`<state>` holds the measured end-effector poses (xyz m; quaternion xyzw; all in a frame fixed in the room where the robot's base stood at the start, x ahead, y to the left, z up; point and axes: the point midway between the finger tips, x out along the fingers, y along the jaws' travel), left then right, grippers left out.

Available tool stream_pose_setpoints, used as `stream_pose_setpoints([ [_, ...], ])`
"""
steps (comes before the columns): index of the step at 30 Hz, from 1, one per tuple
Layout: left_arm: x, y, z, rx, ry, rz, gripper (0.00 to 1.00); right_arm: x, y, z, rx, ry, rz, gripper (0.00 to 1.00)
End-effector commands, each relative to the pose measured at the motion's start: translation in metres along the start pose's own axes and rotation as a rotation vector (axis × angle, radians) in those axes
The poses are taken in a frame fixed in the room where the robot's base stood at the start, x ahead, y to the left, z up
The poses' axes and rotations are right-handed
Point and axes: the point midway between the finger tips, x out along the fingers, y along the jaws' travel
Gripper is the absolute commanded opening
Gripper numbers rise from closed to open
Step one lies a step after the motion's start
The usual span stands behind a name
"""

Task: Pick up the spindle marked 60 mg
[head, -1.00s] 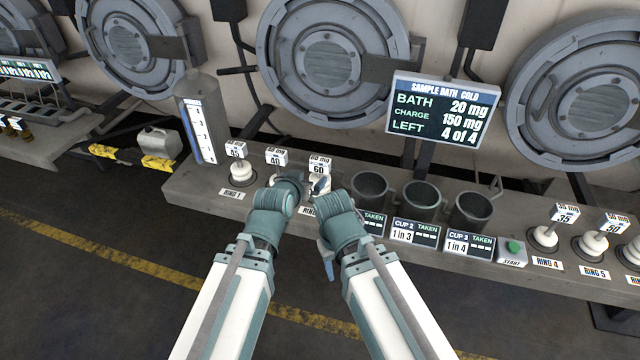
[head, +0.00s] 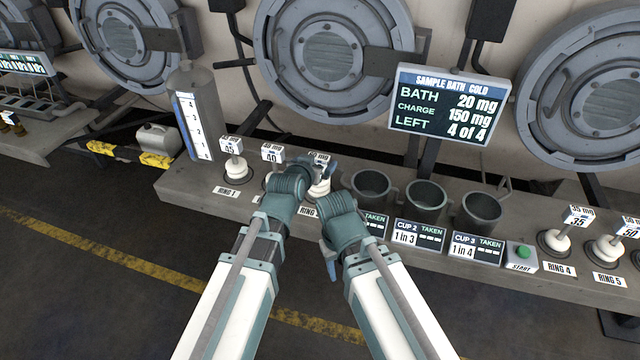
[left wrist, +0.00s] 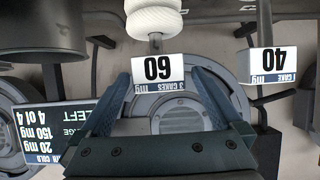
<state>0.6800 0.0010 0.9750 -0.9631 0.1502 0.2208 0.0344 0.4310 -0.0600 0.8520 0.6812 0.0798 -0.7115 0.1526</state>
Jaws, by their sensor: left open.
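The spindle marked 60 mg (head: 319,188) stands on the bench left of the cups, a white body under a label block, partly hidden by my left gripper (head: 322,171). In the left wrist view, which is upside down, its "60" label (left wrist: 158,70) lies between the two spread fingers of my left gripper (left wrist: 160,78), with its white body (left wrist: 153,20) beyond them. The left gripper is open, and no grip on the label shows. My right arm ends just right of the left one; its fingers are not clear.
The 40 mg spindle (head: 272,153) stands close left, its label (left wrist: 273,64) beside the left gripper. The 45 mg spindle (head: 235,168) is farther left. Three dark cups, one of them the middle cup (head: 426,200), stand right. A screen (head: 449,105) rises behind.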

Motion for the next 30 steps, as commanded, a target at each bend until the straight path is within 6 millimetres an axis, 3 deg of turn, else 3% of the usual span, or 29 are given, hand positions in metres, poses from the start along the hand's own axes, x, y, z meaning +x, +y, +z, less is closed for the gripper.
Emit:
stream_pose_setpoints([
  [5, 0.004, 0.000, 0.001, 0.000, 0.000, 0.001, 1.00, 0.003, 0.000, 0.000, 0.000, 0.000, 0.000, 0.50],
  [15, 0.043, -0.001, 0.005, 0.002, 0.000, 0.004, 1.00, 0.023, -0.002, -0.001, 0.000, 0.000, 0.000, 0.50],
  [22, 0.043, -0.001, 0.004, 0.002, 0.000, 0.004, 1.00, 0.022, -0.002, -0.001, 0.000, 0.000, 0.000, 0.50],
  [23, 0.043, -0.001, 0.004, 0.002, 0.000, 0.004, 0.98, 0.022, -0.002, -0.001, 0.000, 0.000, 0.000, 0.50],
  [30, 0.043, -0.001, 0.004, 0.002, 0.000, 0.004, 0.55, 0.022, -0.002, -0.001, 0.000, 0.000, 0.000, 0.50],
])
